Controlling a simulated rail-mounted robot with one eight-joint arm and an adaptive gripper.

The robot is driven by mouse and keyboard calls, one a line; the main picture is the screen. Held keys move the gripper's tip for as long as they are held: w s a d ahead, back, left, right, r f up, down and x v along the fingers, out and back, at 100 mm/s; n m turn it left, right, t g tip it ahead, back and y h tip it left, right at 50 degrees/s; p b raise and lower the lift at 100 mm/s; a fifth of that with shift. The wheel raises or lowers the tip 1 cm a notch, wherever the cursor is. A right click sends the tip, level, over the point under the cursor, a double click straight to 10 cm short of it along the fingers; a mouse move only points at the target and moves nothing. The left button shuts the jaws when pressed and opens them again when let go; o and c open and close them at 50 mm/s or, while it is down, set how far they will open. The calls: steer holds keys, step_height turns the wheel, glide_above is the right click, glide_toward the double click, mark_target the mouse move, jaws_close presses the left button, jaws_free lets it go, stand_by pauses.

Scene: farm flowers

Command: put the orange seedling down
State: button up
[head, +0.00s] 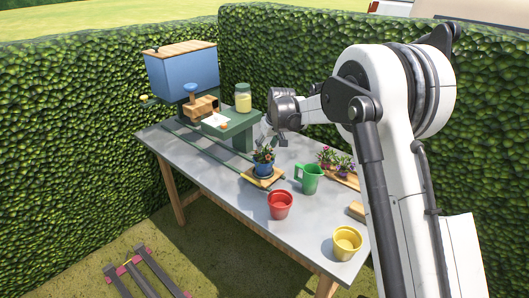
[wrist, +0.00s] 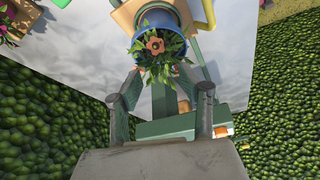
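The orange seedling (head: 264,156) stands upright in a blue pot on a small wooden board (head: 262,178) on the grey table. In the wrist view its orange flower (wrist: 155,44) and green leaves show at the top centre, with the blue pot (wrist: 165,16) behind them. My gripper (head: 277,144) is just above and beside the seedling in the head view. In the wrist view the fingers of my gripper (wrist: 161,74) are apart, one on each side below the leaves. They look open, with nothing clamped between them; whether a tip touches the leaves is unclear.
A green mug (head: 309,179), a red pot (head: 280,205) and a yellow pot (head: 347,243) stand to the right and front. Other potted flowers (head: 343,164) are behind the mug. The front-left tabletop is clear.

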steer(key=v, duration=0.6)
steer(key=shift+r, duration=0.25)
steer(key=s+d+r+m+t, duration=0.1)
steer(key=s+d+r, duration=0.4)
steer(key=s, duration=0.3)
steer(key=s+d+r+m+h, duration=0.1)
steer(key=s+d+r, duration=0.4)
steer(key=s, duration=0.2)
steer(key=s+d+r+m+t, duration=0.1)
steer(key=s+d+r, duration=0.3)
steer(key=s, duration=0.4)
steer(key=s+d+f+m, duration=0.1)
steer(key=s+d+f, duration=0.1)
steer(key=s, duration=0.6)
steer(key=s+d+f+m+h, duration=0.1)
steer(key=s+d, duration=0.3)
steer(key=s, duration=0.4)
steer(key=s+d+f+m+t, duration=0.1)
steer(key=s+d+f, duration=0.2)
steer(key=s, duration=0.5)
steer(key=shift+s+m, duration=0.2)
steer(key=shift+m, duration=0.1)
steer(key=shift+f+b, duration=0.65)
steer(key=shift+b, duration=0.1)
